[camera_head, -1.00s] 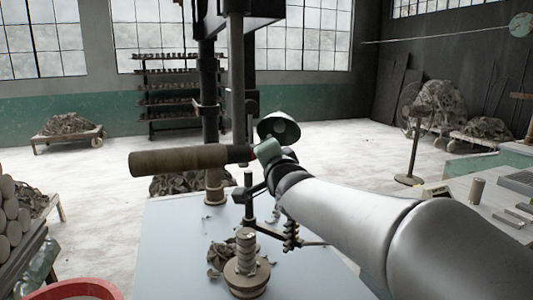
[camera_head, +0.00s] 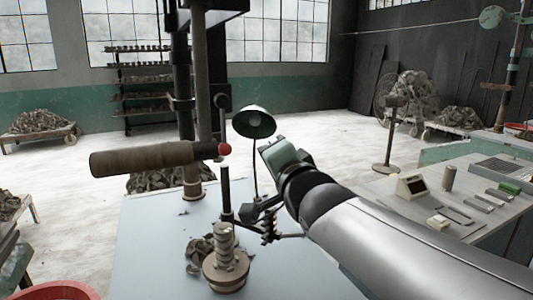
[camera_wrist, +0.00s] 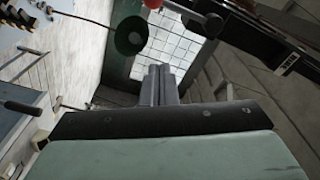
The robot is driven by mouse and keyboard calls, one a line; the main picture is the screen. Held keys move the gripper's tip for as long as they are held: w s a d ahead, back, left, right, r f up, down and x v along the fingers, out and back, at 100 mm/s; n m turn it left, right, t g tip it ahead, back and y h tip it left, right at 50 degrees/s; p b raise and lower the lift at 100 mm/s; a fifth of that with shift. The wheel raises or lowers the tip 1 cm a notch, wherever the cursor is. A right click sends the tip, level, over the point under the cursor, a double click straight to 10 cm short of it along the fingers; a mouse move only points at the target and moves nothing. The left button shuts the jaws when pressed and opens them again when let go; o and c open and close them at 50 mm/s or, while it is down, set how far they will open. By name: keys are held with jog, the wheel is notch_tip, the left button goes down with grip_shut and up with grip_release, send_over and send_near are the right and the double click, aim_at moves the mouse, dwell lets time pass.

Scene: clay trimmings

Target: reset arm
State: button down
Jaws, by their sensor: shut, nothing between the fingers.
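My gripper (camera_wrist: 158,75) shows in the wrist view with its two grey fingers side by side, shut with nothing between them. In the head view my wrist and green gripper housing (camera_head: 280,153) hang above the right side of the pale table (camera_head: 140,265), just right of the green lamp shade (camera_head: 254,122). The fingers are not clear there. The gripper appears apart from the clay trimmings (camera_head: 200,250), which lie in a small heap on the table beside a round-based stand (camera_head: 227,270).
A brown cylinder (camera_head: 150,159) and a red knob (camera_head: 225,149) are left of my gripper, near dark upright posts (camera_head: 181,90). A side bench (camera_head: 400,190) with a small box and blocks stands right. A red tub (camera_head: 60,290) is at lower left. Pale floor lies open behind.

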jog(key=s+d+f+n+g+h, duration=0.25)
jog(key=d+f+g, duration=0.2)
jog(key=f, duration=0.65)
jog(key=s+d+f+n+g+h, duration=0.1)
jog(key=s+d+f+g+h, duration=0.3)
jog(key=f, duration=0.7)
jog(key=s+d+f+n+g, duration=0.2)
jog(key=s+f+g, duration=0.2)
jog(key=s+f, duration=0.2)
jog(key=s+d+f+n+g, duration=0.2)
jog(key=s+f, duration=0.4)
jog(key=s, duration=0.4)
jog(key=shift+s+d+n+g, duration=0.35)
jog(key=shift+n+g, duration=0.4)
jog(key=shift+g, duration=0.4)
